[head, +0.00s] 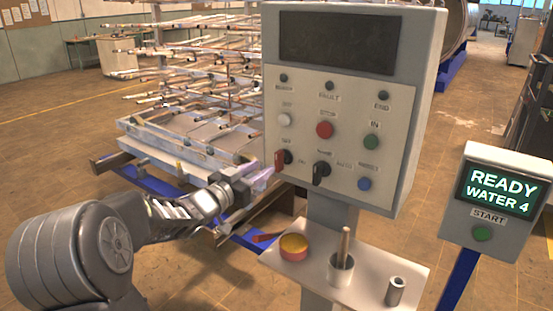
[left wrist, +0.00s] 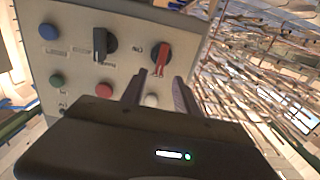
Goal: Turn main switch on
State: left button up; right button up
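The control box (head: 342,105) carries a red rotary switch (head: 280,160) at the lower left of its panel, with a label above it and another to its right. Its handle stands roughly upright. In the left wrist view the red switch (left wrist: 162,58) lies just beyond the fingertips, about in line with the gap between them. My left gripper (head: 268,178) is beside the panel's lower left edge, close to the switch. Its two fingers (left wrist: 162,85) are apart with nothing held between them. Whether a finger touches the handle cannot be told. My right gripper is out of view.
A black rotary switch (head: 321,172) and several coloured buttons share the panel. A shelf (head: 372,283) below holds a yellow-and-red round item (head: 293,247) and a cup (head: 341,270). A START box (head: 492,205) reading READY WATER 4 stands right. A rack (head: 190,75) of rods stands behind.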

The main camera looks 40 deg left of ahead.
aim_at(276, 158)
pick_arm(q)
jog(key=w+p, duration=0.1)
jog(key=w, duration=0.6)
jog(key=shift+w, duration=0.2)
jog(key=shift+c, duration=0.4)
grip_shut()
